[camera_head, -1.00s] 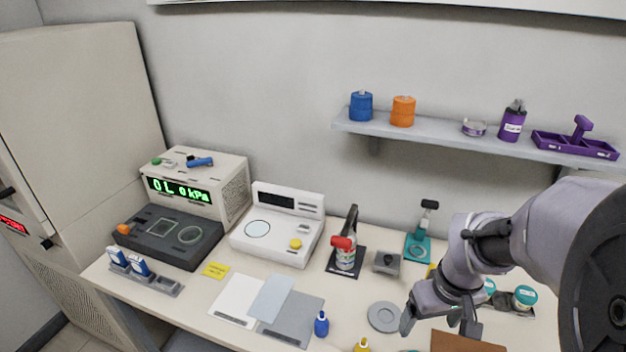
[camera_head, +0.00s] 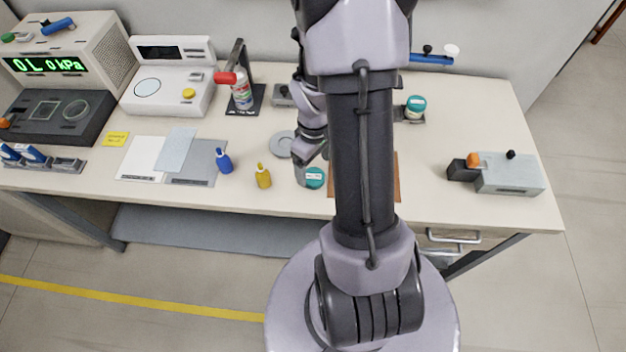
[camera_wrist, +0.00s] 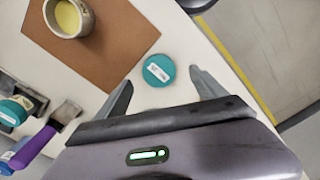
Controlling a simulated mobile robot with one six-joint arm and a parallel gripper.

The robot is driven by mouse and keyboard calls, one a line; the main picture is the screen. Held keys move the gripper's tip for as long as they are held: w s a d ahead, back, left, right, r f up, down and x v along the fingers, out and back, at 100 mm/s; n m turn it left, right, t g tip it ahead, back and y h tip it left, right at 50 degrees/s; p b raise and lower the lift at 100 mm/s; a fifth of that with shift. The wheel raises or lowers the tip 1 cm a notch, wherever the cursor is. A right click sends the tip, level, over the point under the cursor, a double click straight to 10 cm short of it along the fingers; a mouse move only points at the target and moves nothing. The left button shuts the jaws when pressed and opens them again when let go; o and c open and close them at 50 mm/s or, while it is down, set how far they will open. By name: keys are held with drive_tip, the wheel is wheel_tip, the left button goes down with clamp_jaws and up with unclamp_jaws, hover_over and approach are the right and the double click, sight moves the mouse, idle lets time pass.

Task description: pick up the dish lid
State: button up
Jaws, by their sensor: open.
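The dish lid looks to be the round teal disc (camera_wrist: 158,70) with a white label, lying on the pale table in the wrist view. In the head view the disc (camera_head: 315,178) is near the table's front edge, close to my gripper. My gripper (camera_wrist: 162,82) is open and empty. Its two fingers reach toward the disc from below in the wrist view, one on either side, with no clear contact. My arm hides much of the table's middle in the head view.
A brown board (camera_wrist: 110,45) bears a cup (camera_wrist: 66,17) with yellow contents beside the disc. A teal-topped jar (camera_wrist: 14,108) and a purple-handled tool (camera_wrist: 40,140) lie left.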

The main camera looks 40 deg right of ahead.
sight(314, 176)
wheel_tip(314, 176, down, 5)
drive_tip(key=shift+w+d+r+b, duration=0.1)
drive_tip(key=shift+d+b, duration=0.05)
drive_tip(key=shift+b, duration=1)
drive_tip(key=shift+r, duration=0.1)
drive_tip(key=c, duration=1.5)
drive_tip(key=shift+o, duration=0.2)
